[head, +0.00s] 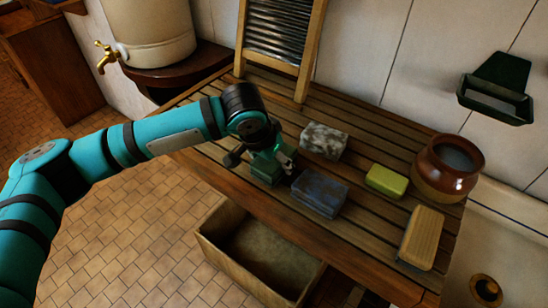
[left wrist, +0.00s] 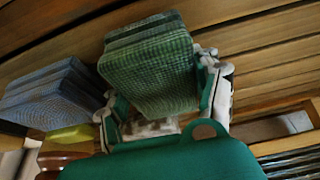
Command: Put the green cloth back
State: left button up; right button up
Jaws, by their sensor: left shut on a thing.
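The green cloth (head: 266,170) is a folded, checked block at the front edge of the slatted wooden counter (head: 215,150). It fills the middle of the left wrist view (left wrist: 150,65). My left gripper (head: 283,158) is shut on the green cloth, with a finger on each side of it. I cannot tell whether the cloth touches the slats. A folded blue cloth (head: 320,190) lies just to its right, and it also shows in the left wrist view (left wrist: 52,95). A folded grey-and-white cloth (head: 324,141) lies behind them. My right gripper is not in view.
A yellow-green block (head: 386,181), a brown pot (head: 435,185) and a wooden brush (head: 424,236) stand on the counter's right. A washboard (head: 280,28) leans at the back. An open wooden box (head: 225,255) is below the front edge. A green holder (head: 497,92) hangs on the wall.

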pick_arm(q)
jog(key=shift+f, duration=0.1)
jog(key=o, duration=1.4)
jog(key=shift+r, duration=0.35)
jog(key=b+v, duration=0.1)
jog(key=v, duration=1)
jog(key=shift+s+r+b, duration=0.1)
jog(key=shift+r+b, duration=0.2)
